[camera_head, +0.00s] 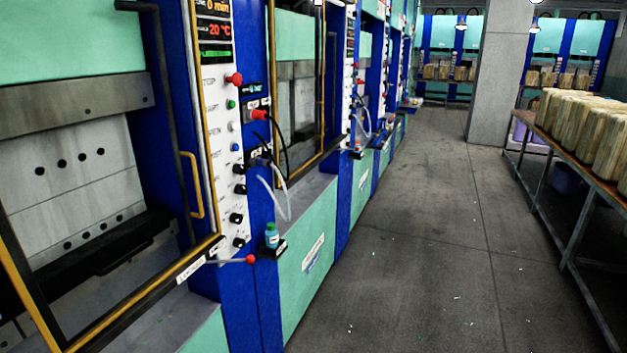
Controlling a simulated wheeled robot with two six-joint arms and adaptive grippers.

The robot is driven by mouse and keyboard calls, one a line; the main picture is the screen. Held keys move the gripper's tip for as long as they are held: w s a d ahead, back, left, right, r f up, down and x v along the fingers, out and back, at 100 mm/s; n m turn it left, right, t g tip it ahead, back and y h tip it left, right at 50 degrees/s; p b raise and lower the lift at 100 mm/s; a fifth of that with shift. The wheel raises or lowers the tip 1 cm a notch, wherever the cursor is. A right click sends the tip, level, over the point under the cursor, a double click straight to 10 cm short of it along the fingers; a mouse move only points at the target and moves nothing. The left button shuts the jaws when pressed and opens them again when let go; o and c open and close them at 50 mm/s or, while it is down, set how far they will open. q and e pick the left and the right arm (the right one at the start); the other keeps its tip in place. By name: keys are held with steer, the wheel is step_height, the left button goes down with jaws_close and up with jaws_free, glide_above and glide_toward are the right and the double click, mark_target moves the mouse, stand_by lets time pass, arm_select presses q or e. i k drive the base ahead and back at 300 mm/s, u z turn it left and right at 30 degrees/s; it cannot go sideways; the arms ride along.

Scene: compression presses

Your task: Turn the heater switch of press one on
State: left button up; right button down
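The nearest press (60,70) fills the left side, with a blue and mint-green body and a yellow-edged door frame. I cannot read a number on it. Its white control panel (222,128) has a display (214,30) showing 20 °C in red. Below are a red mushroom button (234,79), small green, white and blue buttons, and several black rotary knobs (240,189). The labels are too small to tell which knob is the heater switch or how it is set. Neither of my grippers is in view.
A red-balled lever (250,260) and a small bottle (271,235) on a black ledge stick out below the panel. More presses run back along the left. A table (555,165) with stacked blocks (590,125) stands at right, near a pillar (500,75).

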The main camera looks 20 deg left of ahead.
mark_target(240, 189)
steer(key=i, duration=1.3)
steer(key=u, duration=0.55)
